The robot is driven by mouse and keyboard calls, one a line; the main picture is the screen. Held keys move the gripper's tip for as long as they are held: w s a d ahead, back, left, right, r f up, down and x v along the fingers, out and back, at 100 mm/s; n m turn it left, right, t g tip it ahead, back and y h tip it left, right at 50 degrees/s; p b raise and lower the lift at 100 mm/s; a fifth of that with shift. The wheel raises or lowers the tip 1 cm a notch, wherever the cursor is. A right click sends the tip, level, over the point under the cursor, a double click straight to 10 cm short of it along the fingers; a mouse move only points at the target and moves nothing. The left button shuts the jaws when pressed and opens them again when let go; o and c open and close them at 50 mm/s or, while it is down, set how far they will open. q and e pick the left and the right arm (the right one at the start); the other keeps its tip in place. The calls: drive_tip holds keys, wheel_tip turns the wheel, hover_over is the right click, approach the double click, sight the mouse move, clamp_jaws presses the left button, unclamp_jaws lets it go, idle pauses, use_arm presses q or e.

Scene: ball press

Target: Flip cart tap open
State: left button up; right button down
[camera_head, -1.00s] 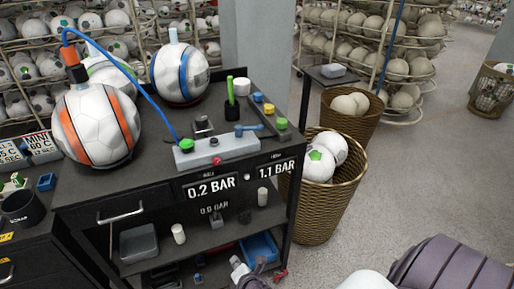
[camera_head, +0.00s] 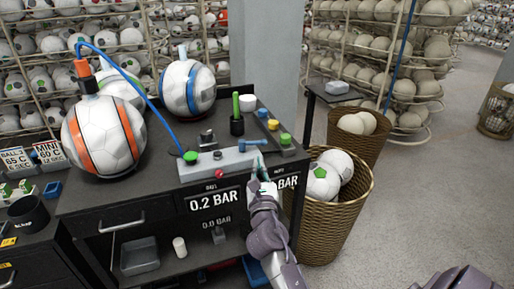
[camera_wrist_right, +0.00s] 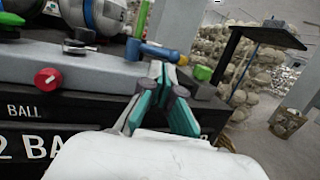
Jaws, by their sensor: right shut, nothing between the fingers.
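The cart tap is a blue lever (camera_head: 252,143) on the right end of the grey block (camera_head: 215,164) at the cart's front edge. It lies roughly level and also shows in the right wrist view (camera_wrist_right: 160,52). My right gripper (camera_head: 261,172) is just in front of the block's right end, below the lever. In the right wrist view its teal-lined fingers (camera_wrist_right: 164,70) converge at the tips, shut and empty, close under the lever. I cannot tell if they touch it. My left gripper is not in view.
A red knob (camera_head: 218,182) sits on the block's front. A ball with orange stripes (camera_head: 102,135), joined to a blue hose, and a blue-striped ball (camera_head: 188,88) stand on the cart. A wicker basket (camera_head: 330,215) with balls stands close on the right. Open floor lies beyond.

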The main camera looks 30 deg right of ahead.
sight(257, 151)
drive_tip(key=shift+p+x, duration=0.35)
drive_tip(key=shift+x, duration=2.4)
